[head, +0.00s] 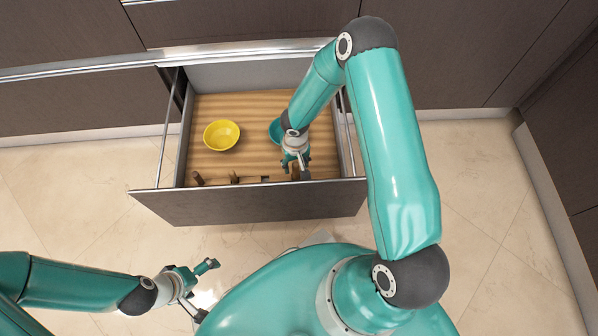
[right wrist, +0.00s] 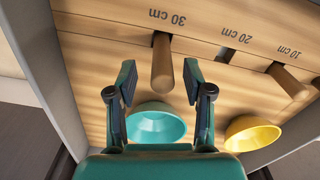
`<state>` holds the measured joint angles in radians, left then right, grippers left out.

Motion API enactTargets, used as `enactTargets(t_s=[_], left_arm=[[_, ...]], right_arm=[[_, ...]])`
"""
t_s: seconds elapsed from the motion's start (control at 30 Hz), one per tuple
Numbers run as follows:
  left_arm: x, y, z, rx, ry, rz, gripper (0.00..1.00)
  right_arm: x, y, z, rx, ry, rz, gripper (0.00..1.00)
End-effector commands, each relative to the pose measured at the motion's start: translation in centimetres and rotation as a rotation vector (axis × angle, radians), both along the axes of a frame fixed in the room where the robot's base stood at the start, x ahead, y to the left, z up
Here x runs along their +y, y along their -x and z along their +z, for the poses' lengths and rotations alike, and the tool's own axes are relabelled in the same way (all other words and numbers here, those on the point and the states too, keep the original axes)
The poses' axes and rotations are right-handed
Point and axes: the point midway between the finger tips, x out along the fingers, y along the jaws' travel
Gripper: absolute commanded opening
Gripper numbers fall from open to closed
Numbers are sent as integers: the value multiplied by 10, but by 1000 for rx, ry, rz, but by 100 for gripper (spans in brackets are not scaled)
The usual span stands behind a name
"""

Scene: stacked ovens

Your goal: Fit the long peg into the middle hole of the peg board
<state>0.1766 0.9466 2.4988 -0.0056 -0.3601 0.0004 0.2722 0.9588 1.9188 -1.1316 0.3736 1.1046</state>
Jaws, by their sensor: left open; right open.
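The wooden peg board (right wrist: 198,47) carries the marks 30 cm, 20 cm and 10 cm. A brown peg (right wrist: 162,66) stands out of it at the 30 cm mark. The middle hole (right wrist: 225,55), by the 20 cm mark, looks empty and dark. Another peg (right wrist: 288,80) is at the 10 cm mark. My right gripper (right wrist: 160,84) is open, its fingertips on either side of the 30 cm peg with gaps to both sides. In the head view my right gripper (head: 296,164) partly hides that peg. My left gripper (head: 204,289) is open and empty, outside the drawer.
The open drawer (head: 250,205) holds the board along its front. A yellow bowl (head: 221,135) sits at the drawer's left and a teal bowl (head: 275,131) is partly hidden by my right arm. A further peg (head: 197,179) is at the front left. The drawer's middle is clear.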

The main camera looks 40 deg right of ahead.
Motion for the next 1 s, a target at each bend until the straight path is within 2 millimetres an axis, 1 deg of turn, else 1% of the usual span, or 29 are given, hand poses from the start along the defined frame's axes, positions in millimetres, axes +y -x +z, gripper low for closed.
enactTargets(t_s=[0.13,0.3,0.4,0.5,0.73,0.97,1.0], left_arm=[[0,0,-6,0,0,0,100],[0,0,-19,0,0,0,100],[0,0,-22,0,0,0,100],[0,0,-23,0,0,0,100],[0,0,-22,0,0,0,100],[0,0,-23,0,0,0,100],[0,0,-23,0,0,0,100]], right_arm=[[1,1,-12,2,-1,0,51],[3,4,-38,4,-1,0,51],[2,3,-48,2,-1,-2,51],[2,3,-53,1,0,0,51],[2,3,-53,1,0,-1,51],[2,3,-53,1,0,-1,13],[2,3,-53,1,0,-1,6]])
